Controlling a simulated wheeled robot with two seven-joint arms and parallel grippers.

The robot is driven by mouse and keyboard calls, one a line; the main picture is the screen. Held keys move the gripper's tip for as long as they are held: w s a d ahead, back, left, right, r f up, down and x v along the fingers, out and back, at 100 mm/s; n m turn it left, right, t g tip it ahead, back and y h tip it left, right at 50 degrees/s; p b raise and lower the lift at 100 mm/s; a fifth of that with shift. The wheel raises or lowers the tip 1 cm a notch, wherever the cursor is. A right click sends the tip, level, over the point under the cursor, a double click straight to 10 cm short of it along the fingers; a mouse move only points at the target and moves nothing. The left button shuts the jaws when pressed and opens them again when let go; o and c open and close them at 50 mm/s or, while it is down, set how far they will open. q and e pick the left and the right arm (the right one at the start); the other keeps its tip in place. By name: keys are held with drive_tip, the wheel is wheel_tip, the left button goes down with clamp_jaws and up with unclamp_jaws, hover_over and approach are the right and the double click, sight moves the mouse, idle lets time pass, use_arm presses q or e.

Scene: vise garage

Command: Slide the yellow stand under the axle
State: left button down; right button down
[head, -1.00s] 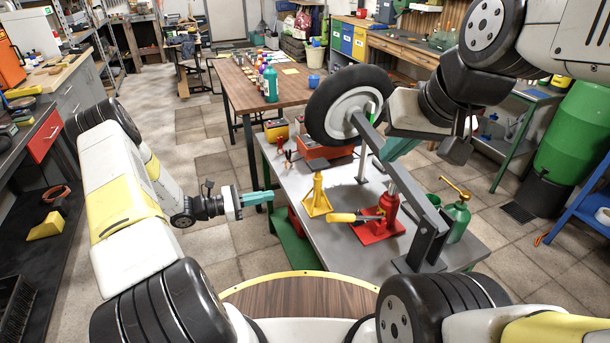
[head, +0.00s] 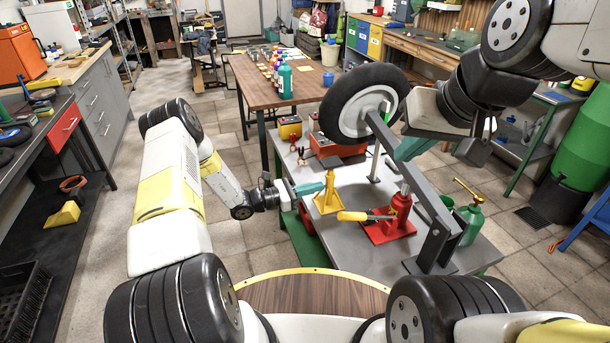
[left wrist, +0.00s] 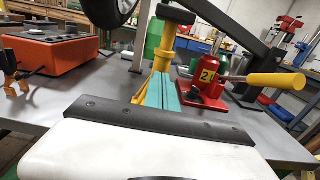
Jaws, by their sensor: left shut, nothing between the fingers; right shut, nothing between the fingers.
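The yellow stand (head: 329,198) is upright on the grey workbench, left of the red jack (head: 398,215). The axle (head: 408,168) is a grey bar running from the wheel (head: 360,104) to a bracket at the bench's front right. The stand is left of the bar. My left gripper (head: 319,187) is shut and empty, its teal fingertips right beside the stand; I cannot tell whether they touch. In the left wrist view the teal fingers (left wrist: 163,92) point at the stand (left wrist: 163,58). My right gripper (head: 408,151) is shut and empty by the axle, its tips partly hidden.
A yellow-handled lever (head: 355,216) on the jack reaches toward the stand's right side. A red-orange box (head: 338,148) sits behind the stand. A green can (head: 470,220) stands at right.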

use_arm(q)
drive_tip(key=shift+w+d, duration=0.15)
drive_tip(key=shift+d, duration=0.2)
drive_tip(key=x, duration=1.8)
